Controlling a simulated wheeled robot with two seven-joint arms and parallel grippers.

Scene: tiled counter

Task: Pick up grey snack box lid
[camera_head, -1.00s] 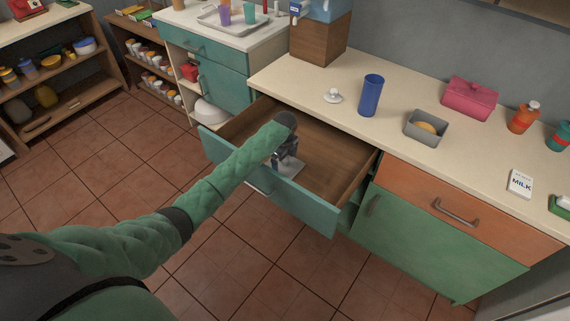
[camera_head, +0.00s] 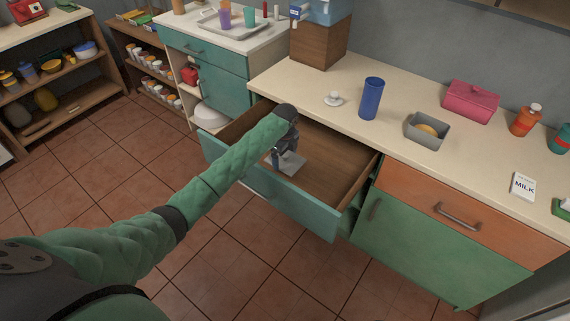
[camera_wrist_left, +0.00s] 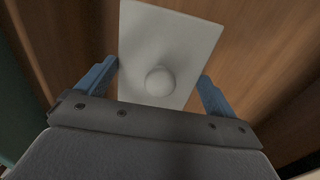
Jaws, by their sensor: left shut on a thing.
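The grey snack box lid (camera_head: 293,166) is a flat rectangular plate in the open drawer area. It also shows in the left wrist view (camera_wrist_left: 172,38), with a round knob in its middle. My left gripper (camera_head: 286,160) is over the drawer and shut on the lid, with its blue fingers at either side in the left wrist view (camera_wrist_left: 157,75). I cannot tell whether the lid touches the drawer bottom. The grey snack box (camera_head: 424,142) stands open on the counter with something yellow-orange in it. My right gripper is not in view.
The pulled-out drawer (camera_head: 300,207) has a teal front and wooden walls around the lid. On the counter are a blue cup (camera_head: 371,98), a small white knobbed piece (camera_head: 333,99), a pink box (camera_head: 470,102), an orange bottle (camera_head: 525,120) and a milk carton (camera_head: 522,186).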

